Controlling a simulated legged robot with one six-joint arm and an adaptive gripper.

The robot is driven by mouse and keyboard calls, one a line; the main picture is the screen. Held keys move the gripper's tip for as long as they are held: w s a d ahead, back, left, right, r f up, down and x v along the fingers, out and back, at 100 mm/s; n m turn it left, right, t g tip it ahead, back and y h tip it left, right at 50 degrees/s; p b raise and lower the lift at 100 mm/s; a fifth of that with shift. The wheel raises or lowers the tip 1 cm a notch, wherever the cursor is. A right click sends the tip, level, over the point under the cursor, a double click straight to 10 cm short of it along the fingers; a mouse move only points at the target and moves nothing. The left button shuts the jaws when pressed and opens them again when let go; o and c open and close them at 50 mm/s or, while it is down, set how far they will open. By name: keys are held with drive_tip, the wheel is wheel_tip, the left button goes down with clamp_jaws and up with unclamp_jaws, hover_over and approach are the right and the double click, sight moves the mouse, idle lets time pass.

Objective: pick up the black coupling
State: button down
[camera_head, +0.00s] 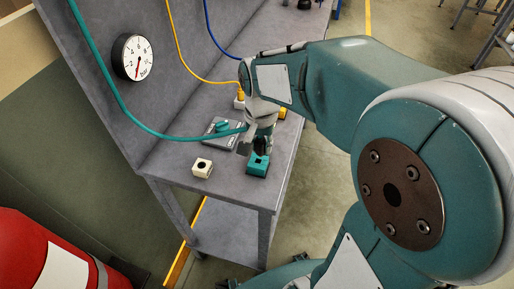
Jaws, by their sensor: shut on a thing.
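My gripper (261,146) points down over the near end of the grey workbench. It is shut on a small dark thing, which I take to be the black coupling. The dark fingers and the coupling blend together, so its outline is mostly hidden. A teal block (257,165) with a dark opening in its top sits directly below the fingertips. I cannot tell whether the coupling is in the block or just above it.
A white block (202,168) with a dark hole stands left of the teal one. A yellow hose (182,52) and a gauge (132,57) are farther back. A red cylinder (45,255) stands lower left.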

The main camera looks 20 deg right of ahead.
drive_tip(key=s+r, duration=0.7)
drive_tip(key=s, duration=0.5)
drive_tip(key=shift+w+f, duration=1.2)
drive_tip(key=shift+w, duration=1.05)
drive_tip(key=shift+w+f, duration=1.2)
drive_tip(key=shift+w, duration=1)
drive_tip(key=shift+w+f, duration=1.2)
drive_tip(key=shift+w, duration=1.05)
